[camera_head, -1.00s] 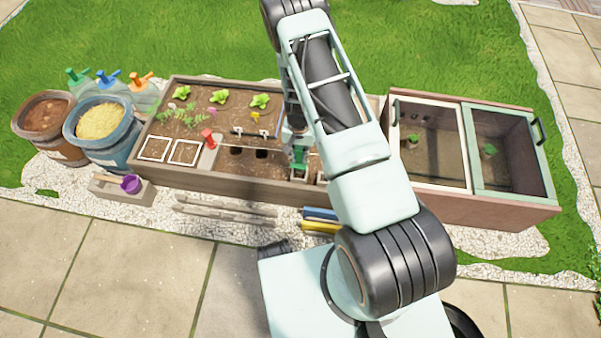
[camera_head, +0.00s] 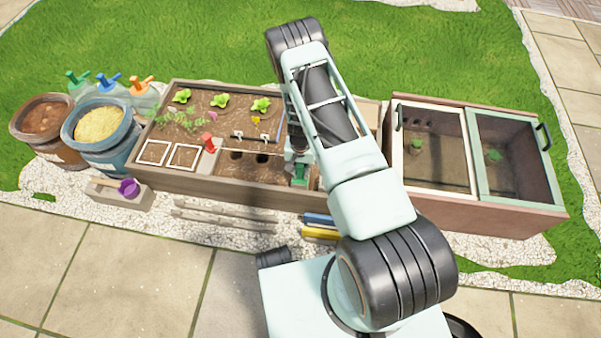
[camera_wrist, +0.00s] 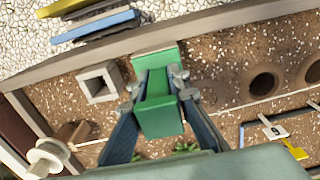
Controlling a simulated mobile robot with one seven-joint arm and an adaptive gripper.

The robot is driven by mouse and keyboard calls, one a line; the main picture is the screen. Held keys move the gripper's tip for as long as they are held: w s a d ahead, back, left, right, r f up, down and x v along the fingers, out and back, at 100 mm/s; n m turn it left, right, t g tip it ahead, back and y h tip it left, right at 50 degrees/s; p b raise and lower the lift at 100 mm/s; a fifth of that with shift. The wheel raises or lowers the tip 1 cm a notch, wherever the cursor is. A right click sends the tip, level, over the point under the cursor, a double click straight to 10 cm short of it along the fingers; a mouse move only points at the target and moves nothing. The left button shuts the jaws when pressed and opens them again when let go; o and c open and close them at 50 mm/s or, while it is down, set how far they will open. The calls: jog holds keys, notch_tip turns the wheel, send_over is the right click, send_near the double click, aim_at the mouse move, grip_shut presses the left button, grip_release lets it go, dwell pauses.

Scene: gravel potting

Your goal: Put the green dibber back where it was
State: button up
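The green dibber (camera_wrist: 160,115) is between the two fingers of my gripper (camera_wrist: 160,85) in the wrist view, and both fingers press against its sides. A flat green part (camera_wrist: 155,60) shows just beyond the fingertips. In the head view the green dibber (camera_head: 300,174) shows below my gripper (camera_head: 297,158), over the front right part of the planting bed. A grey square socket (camera_wrist: 98,82) with an open, empty middle stands left of the dibber in the wrist view. The dibber's lower end is hidden.
Dark round holes (camera_wrist: 265,81) lie in the soil to the right in the wrist view. A wooden bed wall (camera_wrist: 200,30) runs along the top there. The cold frame (camera_head: 480,215) stands right of my arm in the head view.

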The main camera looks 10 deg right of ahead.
jog(key=o, duration=0.4)
notch_tip(320, 180, up, 12)
jog(key=p, duration=0.4)
jog(key=shift+r, duration=0.2)
dwell(0.3)
